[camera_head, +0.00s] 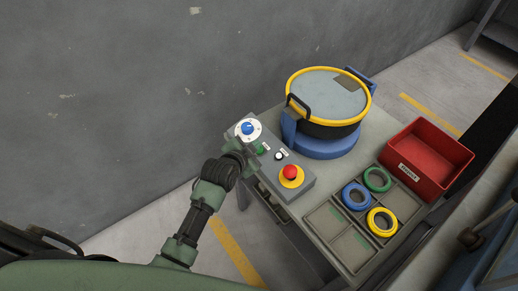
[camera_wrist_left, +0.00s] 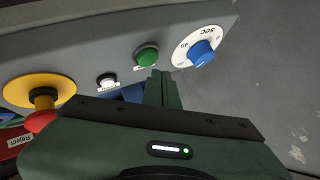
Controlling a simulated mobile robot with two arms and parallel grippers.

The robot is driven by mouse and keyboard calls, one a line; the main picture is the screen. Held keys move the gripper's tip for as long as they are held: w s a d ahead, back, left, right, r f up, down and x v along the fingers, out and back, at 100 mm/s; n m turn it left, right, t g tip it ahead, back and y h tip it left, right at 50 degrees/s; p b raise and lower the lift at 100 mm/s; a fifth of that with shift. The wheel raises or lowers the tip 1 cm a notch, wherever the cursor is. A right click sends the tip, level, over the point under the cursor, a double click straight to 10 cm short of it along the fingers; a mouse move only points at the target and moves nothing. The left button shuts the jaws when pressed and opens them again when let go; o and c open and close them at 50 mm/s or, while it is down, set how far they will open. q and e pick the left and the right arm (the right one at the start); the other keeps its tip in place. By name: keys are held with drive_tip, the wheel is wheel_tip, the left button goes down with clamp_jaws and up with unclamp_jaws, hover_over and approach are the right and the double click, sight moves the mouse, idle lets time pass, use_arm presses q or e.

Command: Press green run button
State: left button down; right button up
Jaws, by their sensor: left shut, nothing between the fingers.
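The green run button (camera_head: 262,149) sits on the sloped grey control panel (camera_head: 283,170), between the blue timer dial and a small white button. It also shows in the left wrist view (camera_wrist_left: 147,56), round and unobstructed. My left gripper (camera_head: 243,148) is at the near-left side of the panel, close to the green button. In the left wrist view its fingers (camera_wrist_left: 163,76) are shut together and empty, with the tips just below and right of the green button. I cannot tell whether they touch the panel. My right gripper is not in view.
The blue dial (camera_head: 247,128) and the red emergency stop (camera_head: 290,173) flank the buttons. A white button (camera_head: 279,156) lies between. A yellow-rimmed drum (camera_head: 329,97), a red bin (camera_head: 427,158) and a tray (camera_head: 325,219) with coloured rings stand on the table. A wall is behind.

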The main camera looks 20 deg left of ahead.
use_arm(q)
drive_tip(key=shift+f, duration=0.15)
drive_tip(key=shift+w+f, duration=0.1)
drive_tip(key=shift+f, duration=0.15)
